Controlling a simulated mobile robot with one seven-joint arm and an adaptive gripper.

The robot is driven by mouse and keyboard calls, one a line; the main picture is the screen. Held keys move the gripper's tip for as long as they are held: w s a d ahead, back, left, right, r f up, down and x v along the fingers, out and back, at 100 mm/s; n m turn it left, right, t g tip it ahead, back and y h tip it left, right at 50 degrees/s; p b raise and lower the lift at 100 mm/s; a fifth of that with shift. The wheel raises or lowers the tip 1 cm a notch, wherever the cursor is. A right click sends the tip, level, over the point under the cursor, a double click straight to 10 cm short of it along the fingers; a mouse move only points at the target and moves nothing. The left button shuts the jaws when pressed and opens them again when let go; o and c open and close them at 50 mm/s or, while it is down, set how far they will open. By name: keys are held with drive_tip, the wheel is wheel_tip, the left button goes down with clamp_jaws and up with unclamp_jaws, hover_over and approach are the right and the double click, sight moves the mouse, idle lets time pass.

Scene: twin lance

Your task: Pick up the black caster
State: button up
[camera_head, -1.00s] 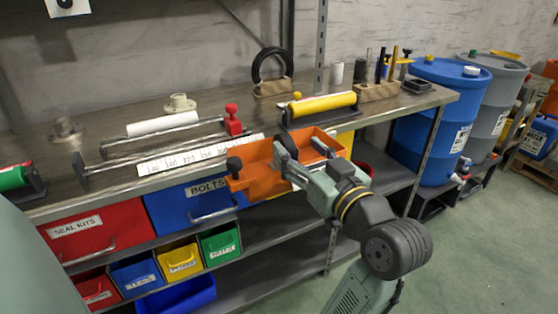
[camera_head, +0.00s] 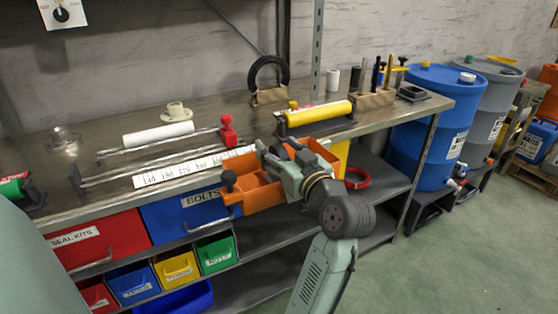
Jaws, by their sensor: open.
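A small dark, rounded piece (camera_head: 228,180) that looks like the black caster sits at the left end of the orange bin (camera_head: 262,197). I cannot tell whether it rests on the bin's rim or is fixed to it. My gripper (camera_head: 274,156) is open over the orange bin, to the right of and a little beyond the dark piece, apart from it. My gripper and wrist hide part of the bin's inside.
A yellow roller (camera_head: 318,113), a white roll (camera_head: 158,133), a rod frame with a red knob (camera_head: 227,130) and a white ruler strip (camera_head: 190,168) lie on the bench. A black ring (camera_head: 268,76) stands behind.

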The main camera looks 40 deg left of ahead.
drive_tip(key=shift+c, duration=0.5)
clamp_jaws()
idle(0.3)
